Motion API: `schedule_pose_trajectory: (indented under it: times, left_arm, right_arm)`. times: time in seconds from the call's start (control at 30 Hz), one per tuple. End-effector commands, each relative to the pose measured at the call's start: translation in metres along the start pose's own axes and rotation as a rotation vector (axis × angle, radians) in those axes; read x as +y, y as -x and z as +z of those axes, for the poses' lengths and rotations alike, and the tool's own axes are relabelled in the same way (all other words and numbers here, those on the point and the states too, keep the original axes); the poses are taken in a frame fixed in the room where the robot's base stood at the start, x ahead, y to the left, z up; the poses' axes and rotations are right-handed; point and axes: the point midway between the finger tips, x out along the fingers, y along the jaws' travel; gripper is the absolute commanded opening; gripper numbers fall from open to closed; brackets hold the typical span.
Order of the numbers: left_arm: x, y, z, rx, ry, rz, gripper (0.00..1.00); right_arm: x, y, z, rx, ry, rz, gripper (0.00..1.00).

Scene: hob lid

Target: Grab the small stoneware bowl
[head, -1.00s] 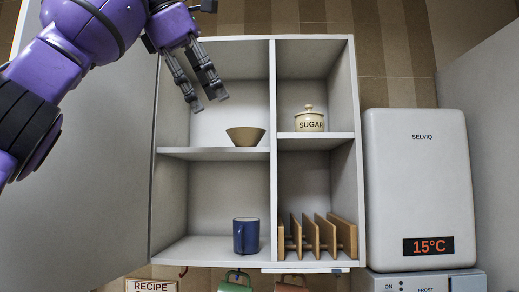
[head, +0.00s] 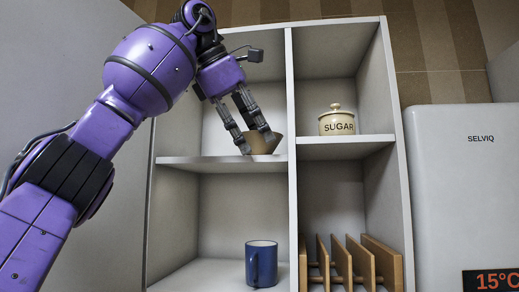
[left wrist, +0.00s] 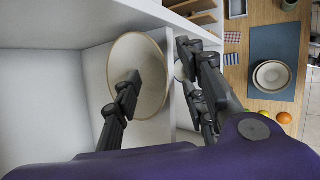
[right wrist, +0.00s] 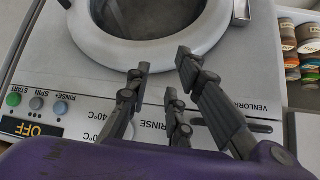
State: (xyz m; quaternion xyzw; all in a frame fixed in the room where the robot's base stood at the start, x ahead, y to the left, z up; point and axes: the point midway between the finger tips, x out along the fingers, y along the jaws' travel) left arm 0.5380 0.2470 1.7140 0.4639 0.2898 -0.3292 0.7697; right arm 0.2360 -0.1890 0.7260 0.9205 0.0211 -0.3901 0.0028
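The small stoneware bowl (head: 259,147), tan, stands on the upper left shelf of the open cupboard. My left gripper (head: 257,143) is open and reaches down at the bowl, its fingers overlapping it in the head view. In the left wrist view the bowl (left wrist: 152,82) shows its pale inside; one finger lies across its opening and the other fingers are on its right, outside the rim. I cannot tell whether any finger touches it. My right gripper (right wrist: 160,65) is open and empty in the right wrist view, above a white washing machine (right wrist: 75,65).
The cupboard divider (head: 292,170) is close to the bowl's right. A sugar jar (head: 337,122) stands on the upper right shelf. Below are a blue mug (head: 261,264) and a wooden rack (head: 350,262). A white SELVIQ unit (head: 455,190) hangs at the right.

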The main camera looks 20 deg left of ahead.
Motion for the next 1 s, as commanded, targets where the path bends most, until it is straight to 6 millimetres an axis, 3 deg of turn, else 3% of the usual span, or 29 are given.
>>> schedule_pose_trajectory:
  times: [0.13, 0.37, 0.67, 1.0]
  left_arm:
    - [-0.0002, -0.0138, 0.0001, -0.001, -0.001, 0.001, 0.38]
    - [-0.0001, -0.0152, 0.0005, -0.002, 0.000, 0.002, 0.38]
    - [0.0000, -0.0157, 0.0003, -0.001, 0.000, 0.001, 0.02]
    - [0.0003, -0.0151, 0.0005, -0.002, 0.000, 0.003, 0.00]
  right_arm:
    - [-0.0009, -0.0024, -0.0086, 0.015, 0.003, -0.002, 0.21]
    - [-0.0012, -0.0026, -0.0113, 0.020, 0.003, -0.003, 0.21]
    - [-0.0010, -0.0018, -0.0088, 0.016, 0.002, -0.003, 0.21]
    - [-0.0005, -0.0014, -0.0072, 0.013, 0.003, -0.002, 0.21]
